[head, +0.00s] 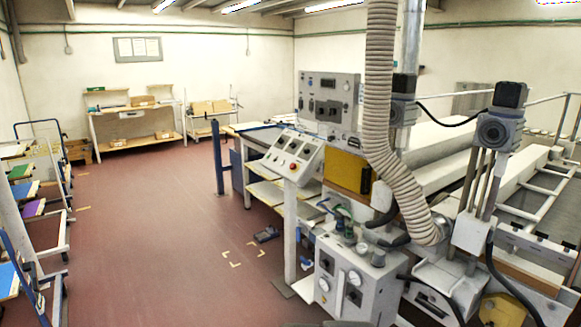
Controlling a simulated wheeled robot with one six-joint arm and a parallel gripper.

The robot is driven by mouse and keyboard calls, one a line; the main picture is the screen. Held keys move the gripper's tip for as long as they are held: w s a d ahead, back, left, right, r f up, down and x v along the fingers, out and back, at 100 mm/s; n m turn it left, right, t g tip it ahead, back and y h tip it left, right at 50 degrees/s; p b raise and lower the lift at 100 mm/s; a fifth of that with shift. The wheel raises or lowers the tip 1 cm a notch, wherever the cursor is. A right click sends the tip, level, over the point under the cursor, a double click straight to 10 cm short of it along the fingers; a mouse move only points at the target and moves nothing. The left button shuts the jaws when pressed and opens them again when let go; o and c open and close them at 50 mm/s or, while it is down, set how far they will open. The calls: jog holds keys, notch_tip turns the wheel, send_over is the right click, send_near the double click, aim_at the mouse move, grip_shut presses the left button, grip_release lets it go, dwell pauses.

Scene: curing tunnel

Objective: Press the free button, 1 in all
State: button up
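A sloped white control panel (292,156) stands on a post at the near end of the machine, in the middle of the head view. It carries a red button (293,167) low on its face and several small dark controls above it. The marks on them are too small to read, so I cannot tell which one is the free button. A grey upright cabinet (318,88) with a display and dark knobs stands behind and above the panel. My gripper is not in view.
A ribbed hose (379,100) hangs right of the panel. A white gauge box (338,289) with hoses stands low in front. A blue post (218,157) and shelves stand left of the machine. Racks line the left edge. The red floor (160,220) between is mostly clear.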

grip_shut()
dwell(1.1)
